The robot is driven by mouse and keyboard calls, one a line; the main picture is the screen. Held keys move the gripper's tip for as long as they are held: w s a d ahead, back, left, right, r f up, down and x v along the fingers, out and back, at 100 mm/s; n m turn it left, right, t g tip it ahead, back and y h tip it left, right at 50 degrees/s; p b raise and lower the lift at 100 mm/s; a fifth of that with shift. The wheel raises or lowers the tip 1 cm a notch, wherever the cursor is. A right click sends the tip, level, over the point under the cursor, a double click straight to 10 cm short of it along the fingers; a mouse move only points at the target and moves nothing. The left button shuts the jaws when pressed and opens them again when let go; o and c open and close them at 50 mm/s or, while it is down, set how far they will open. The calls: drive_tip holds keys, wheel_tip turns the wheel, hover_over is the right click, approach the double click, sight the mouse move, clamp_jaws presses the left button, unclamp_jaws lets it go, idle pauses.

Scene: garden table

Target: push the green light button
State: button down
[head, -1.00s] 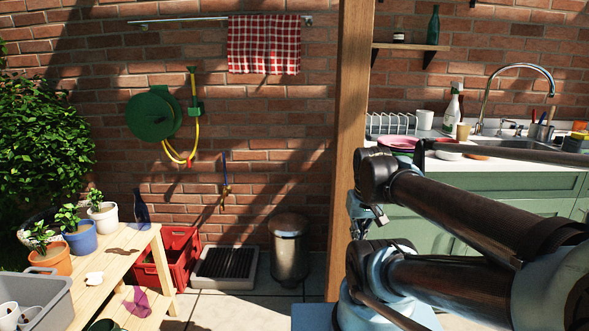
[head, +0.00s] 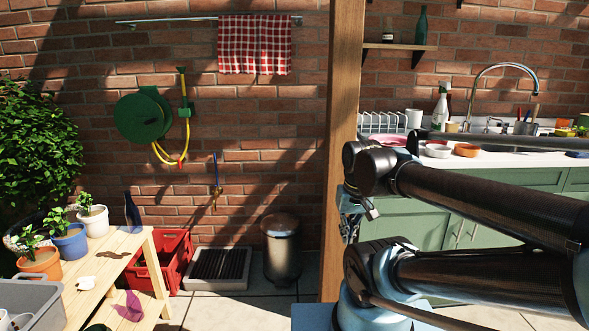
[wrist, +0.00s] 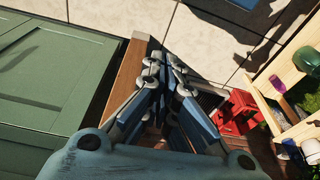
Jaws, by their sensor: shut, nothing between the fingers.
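I cannot make out a green light button in either view. My gripper (wrist: 164,72) shows in the wrist view with its linked fingers drawn together and nothing between them. Below it in the wrist view are a wooden post (wrist: 128,78) and pale paving, with green cabinet fronts (wrist: 50,80) to the left. In the head view my folded arm fills the lower right and covers part of the green cabinets and counter; I cannot tell the fingertips there.
A wooden post (head: 344,110) stands beside my arm. The sink counter (head: 510,159) carries bowls and a spray bottle (head: 441,105). A steel bin (head: 281,250), red crate (head: 174,262) and potting table (head: 120,250) stand left. Paving between the table and my base is clear.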

drive_tip(key=shift+m+h, duration=0.3)
drive_tip(key=shift+m, duration=0.2)
drive_tip(key=d+f, duration=0.3)
drive_tip(key=shift+s+d, duration=0.3)
drive_tip(key=shift+d, duration=0.1)
drive_tip(key=shift+w+d+f, duration=0.1)
drive_tip(key=shift+w+f, duration=0.1)
drive_tip(key=shift+w, duration=0.25)
drive_tip(key=shift+s, duration=0.1)
idle(0.7)
